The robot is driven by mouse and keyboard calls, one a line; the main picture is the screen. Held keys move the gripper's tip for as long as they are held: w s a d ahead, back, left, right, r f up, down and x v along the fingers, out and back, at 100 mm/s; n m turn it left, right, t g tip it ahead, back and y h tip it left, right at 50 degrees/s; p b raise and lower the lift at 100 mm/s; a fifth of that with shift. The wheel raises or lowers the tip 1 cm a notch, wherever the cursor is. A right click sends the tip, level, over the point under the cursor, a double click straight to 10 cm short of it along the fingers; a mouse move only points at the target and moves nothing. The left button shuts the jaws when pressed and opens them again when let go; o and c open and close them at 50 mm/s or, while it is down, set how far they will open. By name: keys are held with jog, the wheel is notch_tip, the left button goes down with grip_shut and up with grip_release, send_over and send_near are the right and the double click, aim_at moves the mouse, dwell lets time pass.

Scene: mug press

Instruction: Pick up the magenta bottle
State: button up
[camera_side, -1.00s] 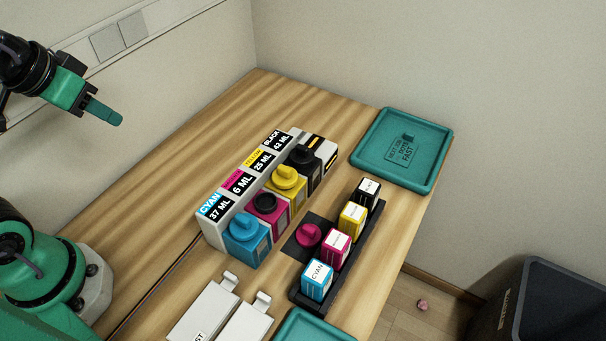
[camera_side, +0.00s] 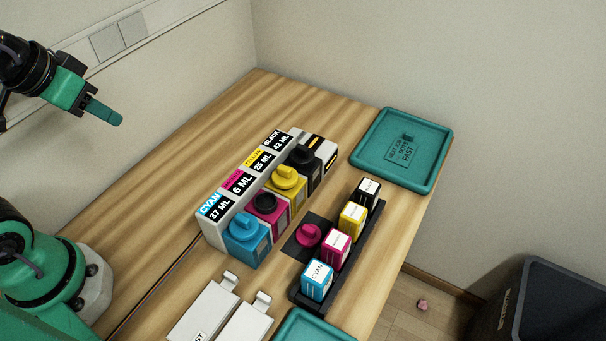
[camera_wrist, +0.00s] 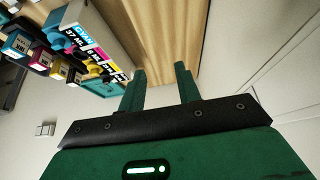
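The magenta bottle (camera_side: 335,249) has a white label and stands upright in a black rack (camera_side: 365,235), between the cyan bottle (camera_side: 317,280) and the yellow bottle (camera_side: 352,219). My gripper (camera_side: 106,113) is high at the upper left of the side view, far from the rack. In the wrist view my gripper (camera_wrist: 162,78) has its two green fingers apart with nothing between them. The magenta tank (camera_side: 267,208) has a dark opening on top. A round magenta cap (camera_side: 308,235) lies on a black pad beside the rack.
A black bottle (camera_side: 367,193) stands at the rack's far end. The labelled printer tank row (camera_side: 213,228) runs beside the rack. Teal trays lie at the back right (camera_side: 440,165) and front (camera_side: 300,328). White parts (camera_side: 205,310) lie at the front. The table's far left is clear.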

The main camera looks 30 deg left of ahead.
jog(key=o, duration=0.6)
jog(key=shift+o, duration=0.2)
